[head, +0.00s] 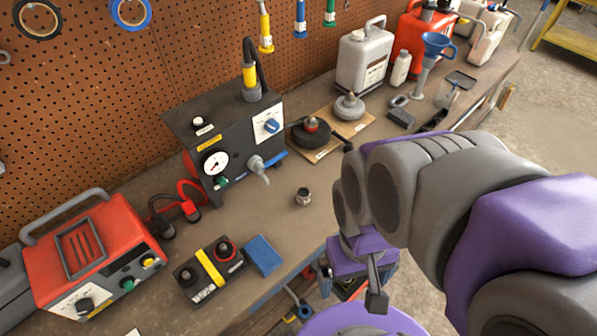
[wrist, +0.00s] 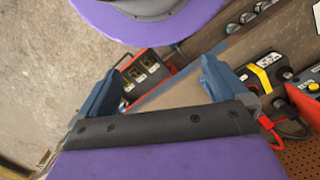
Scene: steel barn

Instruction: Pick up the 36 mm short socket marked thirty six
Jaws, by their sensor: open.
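A small metal socket (head: 303,196) stands alone on the workbench, to the right of the black gauge unit's front. Its marking is too small to read. My gripper (head: 350,281) is below and to the right of it in the head view, over the bench's front edge and apart from the socket. In the wrist view my gripper (wrist: 158,76) shows two blue-grey fingers spread wide, with nothing held between them. I cannot make out the socket in the wrist view.
The bench (head: 245,207) is bare around the socket. A black gauge unit (head: 225,135), a blue block (head: 262,255), a black box with a yellow stripe (head: 208,272) and a red charger (head: 95,260) stand nearby. A pegboard (head: 200,50) backs the bench.

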